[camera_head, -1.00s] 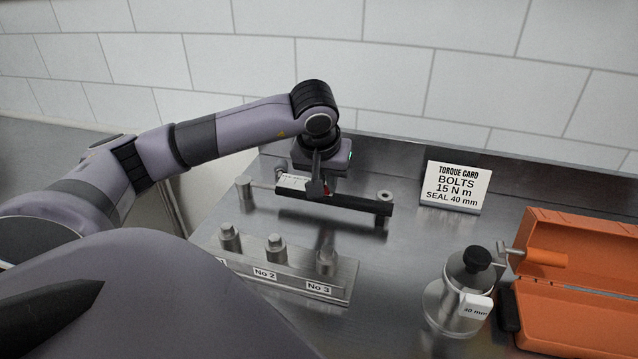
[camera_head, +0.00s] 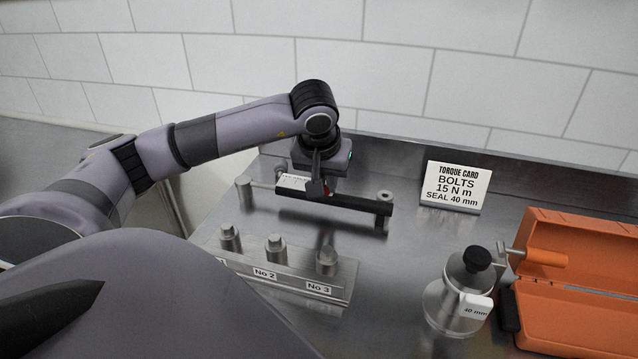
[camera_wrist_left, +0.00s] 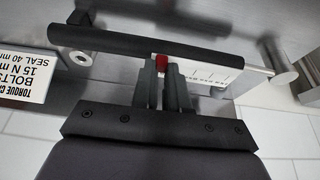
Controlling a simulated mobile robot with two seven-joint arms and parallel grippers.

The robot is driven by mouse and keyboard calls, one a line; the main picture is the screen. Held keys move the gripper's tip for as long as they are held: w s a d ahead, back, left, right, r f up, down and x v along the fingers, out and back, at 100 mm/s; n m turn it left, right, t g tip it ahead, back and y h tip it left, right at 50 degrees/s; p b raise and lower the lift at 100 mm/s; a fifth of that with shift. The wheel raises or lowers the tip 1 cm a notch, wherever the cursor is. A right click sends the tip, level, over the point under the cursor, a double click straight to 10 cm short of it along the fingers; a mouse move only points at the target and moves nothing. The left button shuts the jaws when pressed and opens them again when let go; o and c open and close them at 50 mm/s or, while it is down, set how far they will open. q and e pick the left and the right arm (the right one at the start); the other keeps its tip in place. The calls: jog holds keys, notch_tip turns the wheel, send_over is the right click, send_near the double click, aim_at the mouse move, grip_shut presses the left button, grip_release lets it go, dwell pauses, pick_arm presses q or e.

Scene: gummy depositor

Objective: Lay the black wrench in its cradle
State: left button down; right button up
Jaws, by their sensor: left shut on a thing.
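My left gripper (camera_head: 318,190) points down over the steel bench and is shut on the black wrench (camera_head: 360,204). The wrench lies level, its black bar running to the right, with a white scale strip and a steel shaft toward the left. In the left wrist view the fingers (camera_wrist_left: 163,68) close around a red part beside the black bar (camera_wrist_left: 120,40), and the scale strip and shaft extend right.
A steel block (camera_head: 335,278) with several numbered pegs stands in front of the wrench. A torque card (camera_head: 457,187) stands at the back. A steel pot with a black knob (camera_head: 462,292) and an open orange case (camera_head: 580,305) are at the right. Bench between is clear.

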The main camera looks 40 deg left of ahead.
pick_arm(q)
jog(key=shift+r, duration=0.25)
dwell(0.4)
notch_tip(320, 180, up, 20)
jog(key=p, duration=0.2)
jog(key=shift+f, duration=0.2)
dwell(0.6)
